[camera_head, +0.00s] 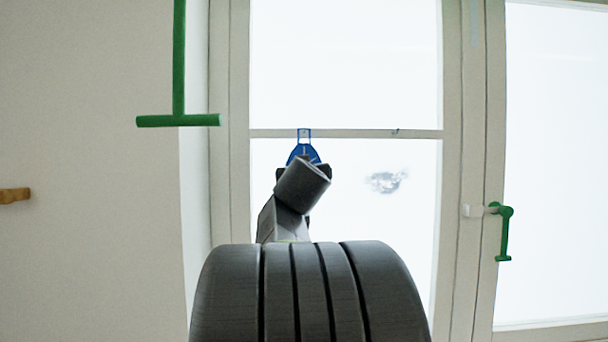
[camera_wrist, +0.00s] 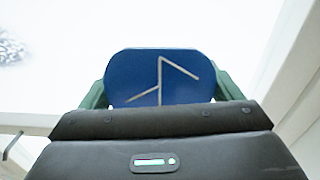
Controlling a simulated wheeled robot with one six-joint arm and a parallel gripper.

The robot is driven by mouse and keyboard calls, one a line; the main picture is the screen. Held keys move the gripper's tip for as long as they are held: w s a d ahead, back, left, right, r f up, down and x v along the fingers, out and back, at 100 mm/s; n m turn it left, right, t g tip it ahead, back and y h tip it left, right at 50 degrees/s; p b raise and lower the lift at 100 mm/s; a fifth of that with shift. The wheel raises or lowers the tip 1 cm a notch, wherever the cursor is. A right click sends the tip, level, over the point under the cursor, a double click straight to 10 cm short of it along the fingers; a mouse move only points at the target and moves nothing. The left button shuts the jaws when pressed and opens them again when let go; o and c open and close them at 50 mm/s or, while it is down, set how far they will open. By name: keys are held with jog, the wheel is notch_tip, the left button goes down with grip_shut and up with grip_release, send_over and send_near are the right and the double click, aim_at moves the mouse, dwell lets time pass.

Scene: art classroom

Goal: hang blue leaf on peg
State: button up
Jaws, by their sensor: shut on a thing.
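The blue leaf (camera_head: 304,151) is held upright at the end of my arm, in front of the window's crossbar, with a loop-like frame at its top. In the wrist view the blue leaf (camera_wrist: 135,75) shows pale vein lines and sits between the two fingers of my gripper (camera_wrist: 162,88). My gripper (camera_head: 303,172) is shut on it, partly hidden by my wrist in the head view. A small hook-like peg (camera_head: 395,131) is on the crossbar, to the right of the leaf and apart from it. A grey bent hook (camera_wrist: 12,145) shows at the wrist view's left edge.
A green T-shaped bar (camera_head: 178,120) hangs at upper left. A wooden knob (camera_head: 14,195) sticks out of the left wall. A green window handle (camera_head: 503,232) is on the right frame. The window panes around the leaf are clear apart from a grey smudge (camera_head: 386,181).

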jog(key=o, duration=0.8)
jog(key=shift+s, duration=0.15)
jog(key=s+b, duration=0.2)
jog(key=s, duration=1.1)
jog(key=shift+s+f+b, duration=0.15)
jog(key=shift+s+b, duration=0.1)
jog(key=shift+b, duration=0.15)
jog(key=w+p, duration=0.1)
jog(key=w, duration=0.3)
jog(key=w+p, duration=0.1)
jog(key=w, duration=0.4)
jog(key=w+p, duration=0.1)
jog(key=w, duration=0.3)
jog(key=shift+w+r, duration=0.15)
jog(key=shift+r, duration=0.2)
jog(key=shift+f, duration=0.1)
